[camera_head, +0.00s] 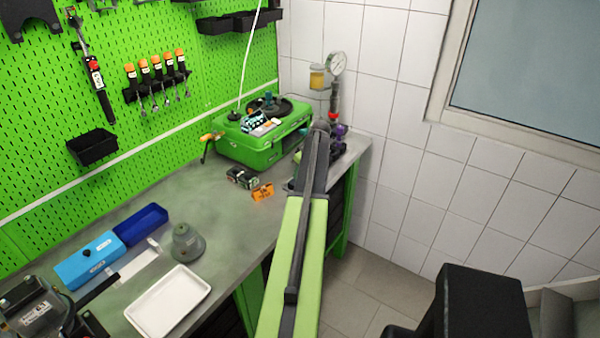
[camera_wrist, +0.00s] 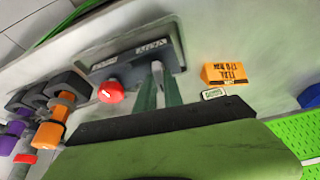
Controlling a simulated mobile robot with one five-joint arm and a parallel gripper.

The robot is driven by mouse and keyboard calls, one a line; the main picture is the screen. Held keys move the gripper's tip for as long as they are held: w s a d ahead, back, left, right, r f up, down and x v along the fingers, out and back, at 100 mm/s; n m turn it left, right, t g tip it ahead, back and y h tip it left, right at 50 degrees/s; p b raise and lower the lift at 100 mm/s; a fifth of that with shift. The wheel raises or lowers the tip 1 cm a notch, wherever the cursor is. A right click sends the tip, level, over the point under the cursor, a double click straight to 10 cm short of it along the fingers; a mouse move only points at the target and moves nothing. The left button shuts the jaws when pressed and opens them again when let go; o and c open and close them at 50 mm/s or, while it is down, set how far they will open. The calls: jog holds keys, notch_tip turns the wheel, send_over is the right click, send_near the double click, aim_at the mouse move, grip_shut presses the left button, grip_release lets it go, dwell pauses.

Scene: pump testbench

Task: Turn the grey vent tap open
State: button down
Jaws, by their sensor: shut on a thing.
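In the wrist view, a dark grey block (camera_wrist: 132,57) carries two pale labels on its face. A red knob (camera_wrist: 111,91) sticks out below its left label. My gripper (camera_wrist: 157,68) reaches to the block under the right label, with its two dark green fingers close together. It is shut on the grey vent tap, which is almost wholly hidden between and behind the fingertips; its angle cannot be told. In the head view my arm covers the block, and the fingertips do not show clearly.
Orange and purple valves (camera_wrist: 54,122) stand left of the block in the wrist view. An orange sign (camera_wrist: 226,74) stands to its right. In the head view a green case (camera_head: 247,150) and a pressure gauge (camera_head: 337,62) are near the bench's far end. A white tray (camera_head: 168,300) lies nearer.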

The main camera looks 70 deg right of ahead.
jog(key=shift+s+n, duration=0.25)
jog(key=shift+n, duration=0.35)
jog(key=shift+y, duration=0.3)
jog(key=c, duration=1.5)
grip_release()
jog(key=shift+s+r, duration=0.1)
jog(key=shift+o, duration=0.2)
jog(key=shift+w, duration=0.2)
jog(key=p+v, duration=1.6)
jog(key=v, duration=0.1)
jog(key=shift+s, duration=0.2)
